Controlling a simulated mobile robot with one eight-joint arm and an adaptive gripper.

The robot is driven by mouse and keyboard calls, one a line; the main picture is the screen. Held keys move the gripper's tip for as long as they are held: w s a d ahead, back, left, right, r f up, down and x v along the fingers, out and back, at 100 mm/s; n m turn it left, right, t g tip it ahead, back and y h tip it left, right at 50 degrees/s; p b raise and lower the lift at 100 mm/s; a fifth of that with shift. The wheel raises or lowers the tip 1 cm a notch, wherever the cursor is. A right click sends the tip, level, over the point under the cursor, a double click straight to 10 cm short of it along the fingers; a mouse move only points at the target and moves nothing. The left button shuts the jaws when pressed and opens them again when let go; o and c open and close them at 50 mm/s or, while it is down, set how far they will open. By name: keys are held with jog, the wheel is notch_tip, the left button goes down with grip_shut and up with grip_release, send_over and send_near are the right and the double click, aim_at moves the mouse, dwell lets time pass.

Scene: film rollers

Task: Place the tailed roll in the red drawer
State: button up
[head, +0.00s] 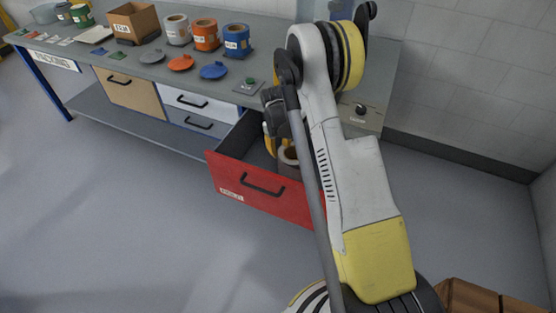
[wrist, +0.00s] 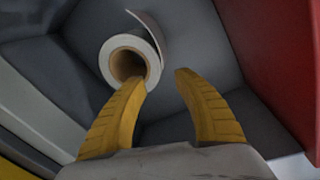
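The red drawer (head: 225,178) is pulled out from the bench, its red front facing the floor area. The tailed roll (head: 290,156) is inside it, grey-white with a brown core, partly hidden by my arm. In the wrist view the roll (wrist: 110,54) shows its open core end, and its loose tail curls up past its upper right side. My gripper (wrist: 161,76) has its two yellow fingers apart. The left fingertip overlaps the roll's lower right edge; the right fingertip is clear of it. I cannot tell whether the left finger touches. In the head view my gripper (head: 270,138) is at the drawer, mostly hidden.
The grey bench (head: 150,70) carries a cardboard box (head: 134,22), white, orange and blue tubs, and loose lids. Closed drawers (head: 197,103) are left of the red one. A wooden crate (head: 480,298) stands at bottom right. The floor in front is clear.

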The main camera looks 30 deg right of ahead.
jog(key=s+a+r+t, duration=0.1)
jog(key=s+a+r, duration=0.25)
jog(key=r, duration=0.55)
jog(key=s+a+r+m+t, duration=0.1)
jog(key=s+a+r, duration=0.25)
jog(key=r, duration=0.55)
jog(key=s+a+r+t, duration=0.1)
jog(key=s+a+r, duration=0.25)
jog(key=r, duration=0.45)
jog(key=s+a+r+m+t, duration=0.1)
jog(key=s+a+r, duration=0.1)
jog(key=s, duration=0.7)
jog(key=s+a+r+m+t+y, duration=0.1)
jog(key=s+a, duration=0.3)
jog(key=s, duration=0.5)
jog(key=shift+a+r+t+y, duration=0.3)
jog(key=shift+r+t, duration=0.3)
jog(key=shift+r, duration=0.25)
jog(key=shift+w, duration=0.1)
